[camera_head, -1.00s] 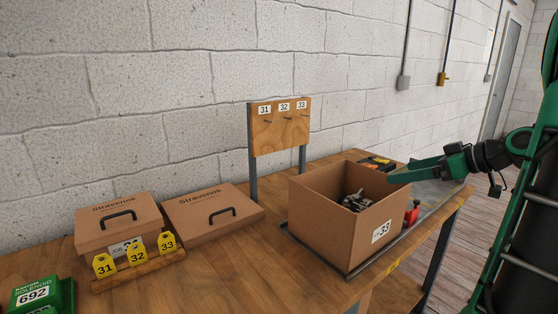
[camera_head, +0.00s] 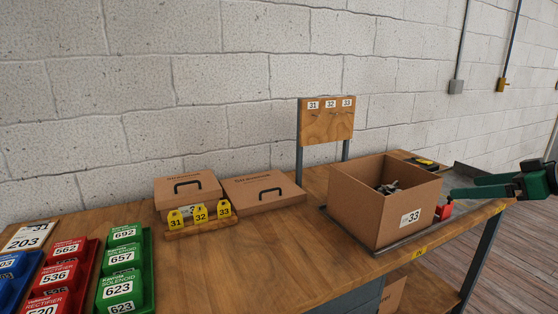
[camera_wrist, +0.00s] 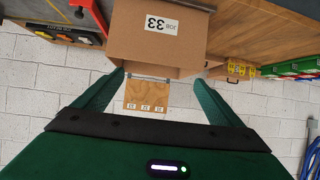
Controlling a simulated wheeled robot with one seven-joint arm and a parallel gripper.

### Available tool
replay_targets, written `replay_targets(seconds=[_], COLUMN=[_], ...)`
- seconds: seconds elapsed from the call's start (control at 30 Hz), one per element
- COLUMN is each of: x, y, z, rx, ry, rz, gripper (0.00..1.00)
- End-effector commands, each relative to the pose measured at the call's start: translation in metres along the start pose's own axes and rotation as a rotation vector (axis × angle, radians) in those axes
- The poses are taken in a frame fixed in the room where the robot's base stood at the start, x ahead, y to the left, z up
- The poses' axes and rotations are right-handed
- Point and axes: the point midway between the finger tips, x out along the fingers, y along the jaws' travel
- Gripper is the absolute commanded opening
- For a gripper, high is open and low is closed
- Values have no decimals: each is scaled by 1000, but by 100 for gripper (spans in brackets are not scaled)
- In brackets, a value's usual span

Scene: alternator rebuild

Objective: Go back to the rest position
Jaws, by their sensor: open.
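My gripper (camera_head: 478,187) is at the right in the head view, just right of the open cardboard box (camera_head: 375,216) labelled 33. Its two green fingers are apart with nothing between them. In the wrist view my gripper (camera_wrist: 155,92) also shows spread fingers, with the box (camera_wrist: 158,50) beyond them. Grey metal parts (camera_head: 388,187) lie inside the box; its floor is hidden. I cannot tell from these views whether a finger touches the box.
A wooden board (camera_head: 327,122) with labels 31, 32 and 33 stands behind. Yellow tags (camera_head: 200,213) stand before two closed boxes (camera_head: 264,192). Green bins (camera_head: 122,258) and red bins (camera_head: 60,272) are at left. A red item (camera_head: 444,210) sits beside the open box.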

Motion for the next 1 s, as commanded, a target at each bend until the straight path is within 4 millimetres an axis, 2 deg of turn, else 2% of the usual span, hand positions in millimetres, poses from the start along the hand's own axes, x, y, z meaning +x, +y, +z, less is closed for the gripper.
replay_targets(seconds=[0.13,0.27,0.57,0.77,0.87,1.0], x=[6,13,24,22,10,-19], y=[-6,-12,-47,-93,-123,-161], z=[5,19,51,91,118,156], rx=[24,79,221,380,486,639], ry=[-38,-111,-300,-506,-631,-788], rz=[-1,10,39,99,160,274], gripper=[90,90,90,90,90,90])
